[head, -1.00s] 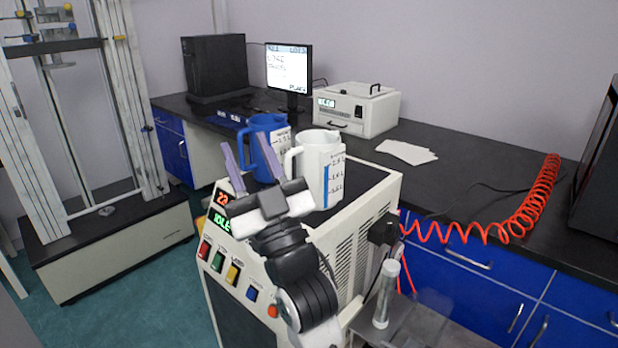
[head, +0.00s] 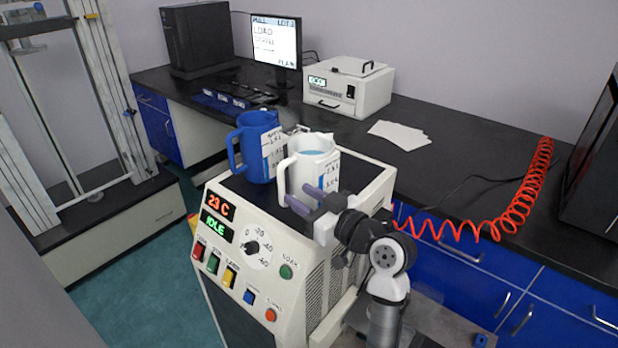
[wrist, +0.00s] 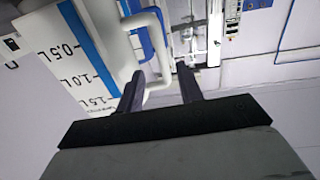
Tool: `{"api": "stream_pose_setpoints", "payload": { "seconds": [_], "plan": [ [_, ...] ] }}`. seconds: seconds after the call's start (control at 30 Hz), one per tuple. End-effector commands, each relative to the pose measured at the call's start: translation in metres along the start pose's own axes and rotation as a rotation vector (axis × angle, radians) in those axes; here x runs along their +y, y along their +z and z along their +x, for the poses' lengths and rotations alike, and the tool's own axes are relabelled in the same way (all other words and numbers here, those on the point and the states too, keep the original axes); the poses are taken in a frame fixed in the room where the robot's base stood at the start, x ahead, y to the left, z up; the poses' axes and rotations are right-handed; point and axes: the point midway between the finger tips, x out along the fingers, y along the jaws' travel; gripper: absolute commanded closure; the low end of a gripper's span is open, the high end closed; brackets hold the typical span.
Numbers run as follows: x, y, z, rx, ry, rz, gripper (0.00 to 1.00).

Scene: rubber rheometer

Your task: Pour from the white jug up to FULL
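The white jug (head: 322,172) stands upright on the machine's dark top, with blue liquid inside. Its handle (head: 283,180) is on the left, towards me. In the wrist view the jug (wrist: 65,50) shows upside down, with a blue strip and marks from 0.5 L to 1.5 L. My gripper (head: 298,194) is open, its purple fingers pointing at the handle. In the wrist view the lower part of the handle (wrist: 160,40) reaches between the fingertips (wrist: 160,68), unclamped. The blue jug (head: 251,150) stands just behind and left of the white one. No FULL mark is readable.
The machine (head: 250,270) has a front panel reading 23 C and IDLE, with buttons and a dial. Behind it, the black bench (head: 460,175) holds a white instrument (head: 347,88), papers (head: 399,134), a monitor (head: 276,42) and a coiled red hose (head: 520,205).

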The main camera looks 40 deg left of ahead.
Motion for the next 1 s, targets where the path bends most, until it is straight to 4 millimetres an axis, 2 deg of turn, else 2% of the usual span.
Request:
{"api": "stream_pose_setpoints", "payload": {
  "seconds": [0.27,0.53,0.83,0.87,1.0],
  "plan": [
    [-0.002,-0.001,0.023,-0.002,-0.001,0.001,0.64],
    [-0.004,0.002,0.060,0.000,-0.002,0.000,0.64],
    [-0.004,0.005,0.066,0.001,0.001,-0.001,0.64],
    [-0.004,0.005,0.066,0.001,0.001,-0.001,0.65],
    [-0.004,0.005,0.066,0.001,0.001,-0.001,0.83]
  ]
}}
